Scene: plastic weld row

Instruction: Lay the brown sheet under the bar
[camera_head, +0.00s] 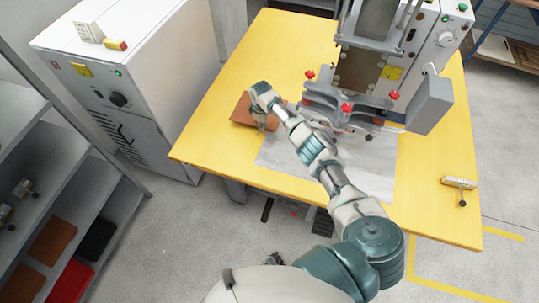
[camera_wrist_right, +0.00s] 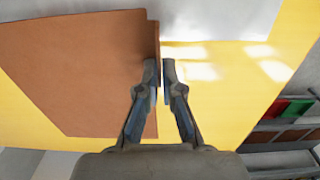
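The brown sheet (camera_head: 241,110) is at the left part of the yellow table, left of the machine. My right gripper (camera_head: 262,103) is at its right side. In the right wrist view the sheet (camera_wrist_right: 85,70) fills the left half, and the right gripper (camera_wrist_right: 161,70) has its fingertips close together at the sheet's edge, a narrow gap between them. I cannot tell whether the edge is pinched. The grey bar (camera_head: 345,106) with red knobs is low on the machine, right of the sheet. My right arm hides part of the area before it. My left gripper is not in view.
A grey mat (camera_head: 277,155) lies on the yellow table (camera_head: 215,135) before the bar. A grey box (camera_head: 430,103) hangs at the machine's right. A small clamp (camera_head: 459,184) lies at the table's right. A white cabinet (camera_head: 150,75) and a shelf with coloured sheets stand left.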

